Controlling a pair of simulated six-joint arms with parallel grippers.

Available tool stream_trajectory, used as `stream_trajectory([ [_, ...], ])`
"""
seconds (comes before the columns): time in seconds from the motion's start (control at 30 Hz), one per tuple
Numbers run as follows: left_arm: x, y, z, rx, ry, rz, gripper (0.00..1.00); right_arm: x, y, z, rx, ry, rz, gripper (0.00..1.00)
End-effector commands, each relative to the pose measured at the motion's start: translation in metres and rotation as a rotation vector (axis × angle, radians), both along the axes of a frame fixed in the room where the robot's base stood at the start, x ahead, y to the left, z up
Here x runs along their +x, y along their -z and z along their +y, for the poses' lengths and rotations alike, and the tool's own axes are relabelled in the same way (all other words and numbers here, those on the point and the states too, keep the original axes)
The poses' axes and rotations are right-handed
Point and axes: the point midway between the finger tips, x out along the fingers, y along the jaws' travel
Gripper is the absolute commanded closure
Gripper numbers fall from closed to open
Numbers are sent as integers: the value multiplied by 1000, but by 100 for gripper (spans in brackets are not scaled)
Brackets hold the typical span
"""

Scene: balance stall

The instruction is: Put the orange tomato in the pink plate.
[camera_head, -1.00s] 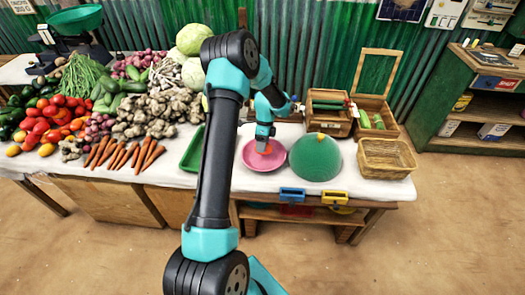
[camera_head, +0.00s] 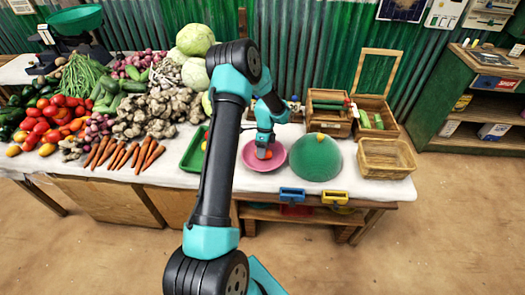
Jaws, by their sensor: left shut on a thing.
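The pink plate (camera_head: 276,163) lies on the white-covered table, between the green tray and the green dome. My left gripper (camera_head: 264,151) points down over the plate. It is shut on the orange tomato (camera_head: 264,154), which shows low between the fingers, at or just above the plate's surface. I cannot tell whether the tomato touches the plate. My right gripper is not in view.
A green dome (camera_head: 315,160) stands close to the plate's right. A green tray (camera_head: 190,157) is to the left, partly behind my arm. A wicker basket (camera_head: 387,157) is at the right, with wooden crates (camera_head: 329,118) behind. Carrots (camera_head: 120,153) and other vegetables fill the left.

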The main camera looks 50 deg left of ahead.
Motion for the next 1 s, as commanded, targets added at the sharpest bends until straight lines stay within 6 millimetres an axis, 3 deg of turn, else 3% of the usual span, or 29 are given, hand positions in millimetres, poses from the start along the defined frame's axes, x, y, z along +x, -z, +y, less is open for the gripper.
stream_trajectory([
  [0.07, 0, 2, 0, -1, 0, 1, 74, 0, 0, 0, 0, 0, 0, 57],
  [0.1, 0, 2, 0, 0, 0, 0, 46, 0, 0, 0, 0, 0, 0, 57],
  [0.33, 0, 2, 0, 0, 0, 0, 24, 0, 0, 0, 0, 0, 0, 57],
  [0.73, 2, -5, 1, 1, 0, -1, 23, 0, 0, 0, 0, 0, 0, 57],
  [1.0, 14, -41, 9, 2, -1, -4, 23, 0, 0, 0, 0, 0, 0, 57],
])
